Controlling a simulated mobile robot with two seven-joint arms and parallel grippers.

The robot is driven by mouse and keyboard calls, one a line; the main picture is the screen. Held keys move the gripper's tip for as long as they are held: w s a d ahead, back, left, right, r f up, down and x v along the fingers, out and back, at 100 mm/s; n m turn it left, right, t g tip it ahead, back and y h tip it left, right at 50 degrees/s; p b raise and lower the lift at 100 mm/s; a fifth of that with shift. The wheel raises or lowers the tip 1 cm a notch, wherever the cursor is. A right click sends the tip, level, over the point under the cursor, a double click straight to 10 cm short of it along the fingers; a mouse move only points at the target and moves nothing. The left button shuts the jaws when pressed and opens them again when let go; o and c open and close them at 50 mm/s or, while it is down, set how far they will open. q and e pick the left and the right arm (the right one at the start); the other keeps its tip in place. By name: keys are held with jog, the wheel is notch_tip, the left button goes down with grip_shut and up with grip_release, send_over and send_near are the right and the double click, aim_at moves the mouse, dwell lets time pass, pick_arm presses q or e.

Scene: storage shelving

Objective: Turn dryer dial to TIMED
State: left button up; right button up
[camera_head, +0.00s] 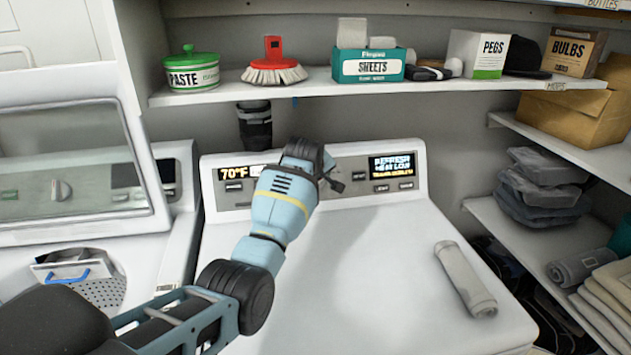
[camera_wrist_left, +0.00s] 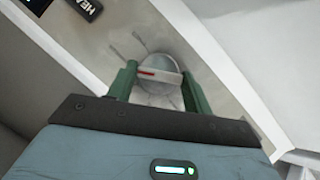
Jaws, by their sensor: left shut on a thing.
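The dryer (camera_head: 385,270) has a back panel with two small displays; the right one (camera_head: 392,164) shows lit text too small to read surely. My left gripper (camera_wrist_left: 158,80) is at the panel's middle, its green fingers on either side of the round silver dial (camera_wrist_left: 160,65). The fingers are shut on the dial. A red mark (camera_wrist_left: 146,72) shows on the dial's face, toward the left finger. In the head view my left arm and wrist hide the dial. The dial's TIMED label cannot be made out. My right gripper is in neither view.
A rolled light cloth (camera_head: 464,280) lies on the dryer top at right. A shelf (camera_head: 380,88) above the panel holds a paste tub (camera_head: 193,72), a brush (camera_head: 273,65) and boxes. The washer with its raised lid (camera_head: 68,165) stands at left. The dryer top's middle is clear.

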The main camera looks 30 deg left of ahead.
pick_arm(q)
jog(key=shift+w+m+g+y, duration=0.1)
jog(key=shift+m+g+y, duration=0.45)
jog(key=shift+m, duration=0.55)
jog(key=shift+d+m+g+y, duration=0.1)
jog(key=shift+m+g+y, duration=0.4)
jog(key=shift+m, duration=0.5)
jog(key=m, duration=0.1)
jog(key=m+g+y, duration=0.1)
jog(key=shift+w+d+f+m+b, duration=0.1)
jog(key=shift+w+m+b, duration=0.05)
jog(key=shift+m+b, duration=0.2)
jog(key=shift+m+g+y, duration=0.35)
jog(key=shift+m+y, duration=0.1)
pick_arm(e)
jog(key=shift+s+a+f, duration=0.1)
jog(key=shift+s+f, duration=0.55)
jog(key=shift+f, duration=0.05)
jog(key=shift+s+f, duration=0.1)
pick_arm(q)
jog(key=o, duration=0.9)
jog(key=shift+o, duration=0.2)
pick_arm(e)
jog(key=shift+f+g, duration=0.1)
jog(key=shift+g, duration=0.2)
pick_arm(q)
jog(key=shift+d, duration=0.1)
